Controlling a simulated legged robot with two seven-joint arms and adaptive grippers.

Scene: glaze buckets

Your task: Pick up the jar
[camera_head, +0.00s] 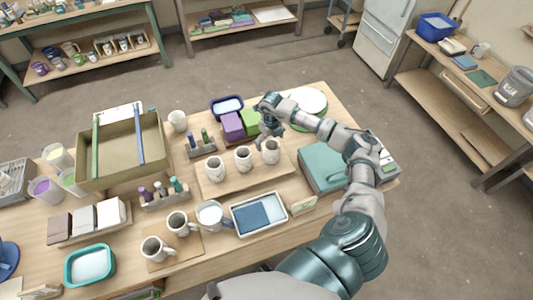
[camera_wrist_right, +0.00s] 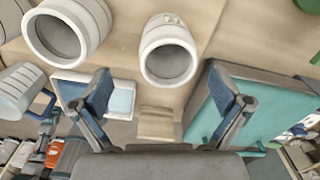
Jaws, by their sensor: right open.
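Three white speckled jars stand in a row on a wooden board (camera_head: 240,181): a left jar (camera_head: 215,169), a middle jar (camera_head: 243,159) and a right jar (camera_head: 271,152). My right gripper (camera_head: 269,134) is just above and behind the right jar in the head view. In the right wrist view my gripper (camera_wrist_right: 157,82) has its two fingers spread with nothing between them. A jar (camera_wrist_right: 167,52) with its dark round mouth facing the camera lies ahead of the gap between the fingers. Another jar (camera_wrist_right: 68,32) is to its left. My left gripper is not seen.
A teal box (camera_head: 322,168) lies right of the board. A purple block (camera_head: 232,125) and a green block stand behind the jars. A white tray with blue contents (camera_head: 258,213) and several mugs are in front. A large tan bin (camera_head: 125,165) is at the left.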

